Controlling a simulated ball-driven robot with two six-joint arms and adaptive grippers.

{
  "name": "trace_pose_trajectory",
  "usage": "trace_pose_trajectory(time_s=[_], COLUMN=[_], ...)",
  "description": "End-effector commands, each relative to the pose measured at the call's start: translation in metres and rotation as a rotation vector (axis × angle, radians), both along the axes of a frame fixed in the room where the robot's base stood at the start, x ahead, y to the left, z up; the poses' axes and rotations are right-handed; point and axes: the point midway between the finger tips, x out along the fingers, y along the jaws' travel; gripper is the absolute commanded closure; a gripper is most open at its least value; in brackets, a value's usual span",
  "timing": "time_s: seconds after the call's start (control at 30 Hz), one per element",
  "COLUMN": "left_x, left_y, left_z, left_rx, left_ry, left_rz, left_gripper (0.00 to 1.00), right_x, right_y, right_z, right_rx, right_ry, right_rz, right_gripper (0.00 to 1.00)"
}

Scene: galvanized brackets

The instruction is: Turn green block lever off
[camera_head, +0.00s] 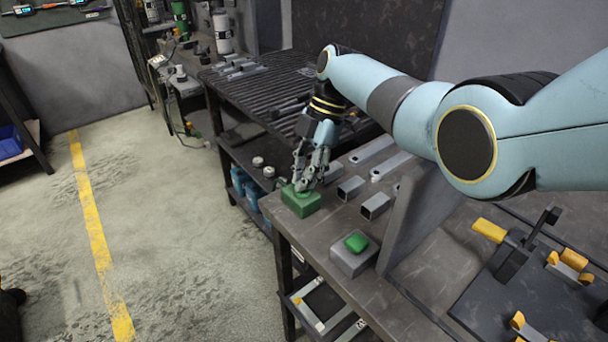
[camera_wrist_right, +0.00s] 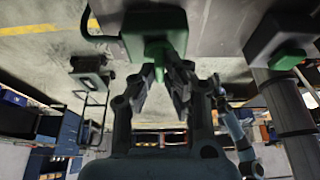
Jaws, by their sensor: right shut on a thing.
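The green block (camera_head: 301,202) sits at the near-left corner of the metal workbench. My right gripper (camera_head: 304,183) reaches down onto its top from above. In the right wrist view the green block (camera_wrist_right: 155,24) is at the top, and a short green lever (camera_wrist_right: 157,60) sticks out from it between my right fingertips (camera_wrist_right: 163,80). The right gripper is shut on this lever. In the head view the fingers cover the lever, so its angle is hard to tell. My left gripper is in neither view.
A grey box with a green button (camera_head: 356,242) stands on the bench right of the block. Square metal tubes (camera_head: 375,206) and an upright grey plate (camera_head: 418,219) lie close by. A slatted table (camera_head: 262,83) stands behind. The floor at left is open.

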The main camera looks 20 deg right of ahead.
Motion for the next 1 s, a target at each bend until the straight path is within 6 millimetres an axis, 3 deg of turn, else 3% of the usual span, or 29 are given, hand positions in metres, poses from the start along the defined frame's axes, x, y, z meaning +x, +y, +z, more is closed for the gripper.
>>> trace_pose_trajectory(time_s=[0.07, 0.1, 0.27, 0.63, 1.0], left_x=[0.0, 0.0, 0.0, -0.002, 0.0], left_y=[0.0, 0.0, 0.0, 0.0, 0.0], left_z=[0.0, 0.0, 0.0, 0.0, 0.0], left_rx=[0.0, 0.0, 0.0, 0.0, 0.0], left_ry=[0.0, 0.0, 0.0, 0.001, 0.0], left_rz=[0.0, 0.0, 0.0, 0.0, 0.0], left_gripper=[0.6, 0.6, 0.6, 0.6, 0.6], right_x=[-0.001, -0.001, -0.001, 0.002, 0.012], right_y=[0.0, 0.0, 0.0, -0.003, -0.031], right_z=[-0.002, -0.002, -0.001, 0.007, 0.077], right_rx=[-0.001, -0.001, -0.001, 0.0, -0.001], right_ry=[0.003, 0.003, 0.002, -0.002, -0.002], right_rz=[0.0, 0.0, 0.0, -0.002, -0.002], right_gripper=[1.0, 0.89, 0.68, 0.67, 0.67])
